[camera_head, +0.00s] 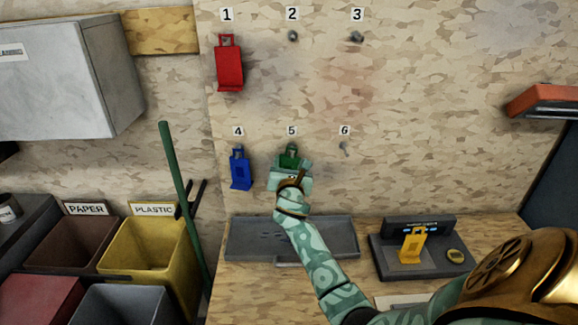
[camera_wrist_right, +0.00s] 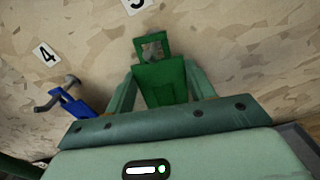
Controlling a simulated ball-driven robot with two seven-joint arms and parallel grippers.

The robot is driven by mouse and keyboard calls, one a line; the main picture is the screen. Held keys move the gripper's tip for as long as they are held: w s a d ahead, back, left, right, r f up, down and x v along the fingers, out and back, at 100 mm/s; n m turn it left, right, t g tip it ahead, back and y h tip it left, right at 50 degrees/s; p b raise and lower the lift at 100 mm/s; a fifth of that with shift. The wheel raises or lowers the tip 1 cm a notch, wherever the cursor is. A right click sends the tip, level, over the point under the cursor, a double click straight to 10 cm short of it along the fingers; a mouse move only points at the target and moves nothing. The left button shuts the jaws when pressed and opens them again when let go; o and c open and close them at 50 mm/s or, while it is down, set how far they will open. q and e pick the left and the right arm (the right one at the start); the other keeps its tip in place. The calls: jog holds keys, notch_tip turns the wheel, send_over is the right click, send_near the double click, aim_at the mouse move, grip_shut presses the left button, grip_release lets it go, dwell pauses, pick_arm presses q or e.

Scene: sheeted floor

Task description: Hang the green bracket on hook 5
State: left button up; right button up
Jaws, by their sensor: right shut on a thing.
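The green bracket (camera_head: 289,155) is up against the wall just under the number 5 label (camera_head: 292,131). My right gripper (camera_head: 291,167) is shut on its body from the front. In the right wrist view the green bracket (camera_wrist_right: 160,83) sits between the two fingers (camera_wrist_right: 163,88), with its square loop (camera_wrist_right: 153,36) upward. Something grey shows inside the loop, which looks like hook 5; I cannot tell whether the loop rests on it. My left gripper is not in view.
A blue bracket (camera_head: 240,170) hangs at hook 4, close to the left; a red bracket (camera_head: 229,66) hangs at hook 1. Hooks 2 (camera_head: 293,36), 3 (camera_head: 357,37) and 6 (camera_head: 344,148) are bare. Below are a grey tray (camera_head: 345,236) and a yellow bracket (camera_head: 413,246) on a dark stand.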

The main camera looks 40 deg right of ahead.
dwell(0.3)
jog(key=o, duration=1.2)
jog(key=shift+c, duration=0.2)
